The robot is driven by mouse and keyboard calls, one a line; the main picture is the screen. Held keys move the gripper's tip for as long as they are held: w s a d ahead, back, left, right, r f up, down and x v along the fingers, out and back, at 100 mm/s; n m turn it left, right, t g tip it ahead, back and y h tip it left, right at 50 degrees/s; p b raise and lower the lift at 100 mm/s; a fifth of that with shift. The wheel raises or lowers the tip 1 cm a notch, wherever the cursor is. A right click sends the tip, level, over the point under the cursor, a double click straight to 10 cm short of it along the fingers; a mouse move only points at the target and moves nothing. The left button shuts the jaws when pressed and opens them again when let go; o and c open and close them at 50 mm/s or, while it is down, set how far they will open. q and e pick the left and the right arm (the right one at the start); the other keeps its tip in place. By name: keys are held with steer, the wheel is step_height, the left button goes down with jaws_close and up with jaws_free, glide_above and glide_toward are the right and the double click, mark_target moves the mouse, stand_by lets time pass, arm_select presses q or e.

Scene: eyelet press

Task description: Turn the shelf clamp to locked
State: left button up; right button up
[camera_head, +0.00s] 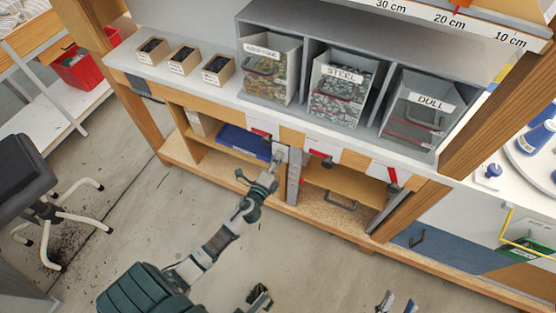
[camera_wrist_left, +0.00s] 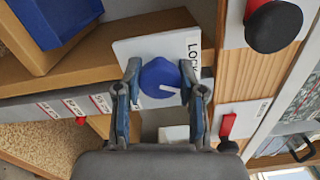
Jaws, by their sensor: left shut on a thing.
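The shelf clamp shows in the left wrist view as a round blue knob (camera_wrist_left: 158,76) with a white pointer line. It sits on a white plate (camera_wrist_left: 128,50) whose partly visible lettering starts with "LOCK". The pointer line runs toward the right of that picture, slightly downward. My left gripper (camera_wrist_left: 160,88) is shut on the knob, one finger on each side. In the head view my left gripper (camera_head: 276,160) reaches the bench front, and the knob is hidden there. My right gripper (camera_head: 397,301) shows only its fingertips at the bottom edge, apart and empty.
Red-handled controls on white plates (camera_head: 320,155) line the bench front; a red and black knob (camera_wrist_left: 273,24) is close to my left gripper. A blue bin (camera_head: 243,141) stands on the shelf below. Grey bins (camera_head: 340,88) stand above.

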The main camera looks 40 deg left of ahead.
arm_select(q)
steer(key=n, duration=0.2)
steer(key=shift+a+f+n, duration=0.1)
steer(key=shift+a+n, duration=0.05)
steer(key=shift+n, duration=1.45)
arm_select(e)
steer(key=shift+w+f, duration=0.25)
steer(key=shift+w, duration=0.05)
arm_select(q)
steer(key=shift+s+f+n, duration=0.1)
steer(key=shift+f+n, duration=0.05)
steer(key=shift+n, duration=0.15)
arm_select(e)
steer(key=shift+f+g, duration=0.1)
steer(key=shift+g, duration=0.2)
arm_select(q)
steer(key=o, duration=1.1)
steer(key=shift+o, duration=0.2)
arm_select(e)
steer(key=shift+a, duration=0.2)
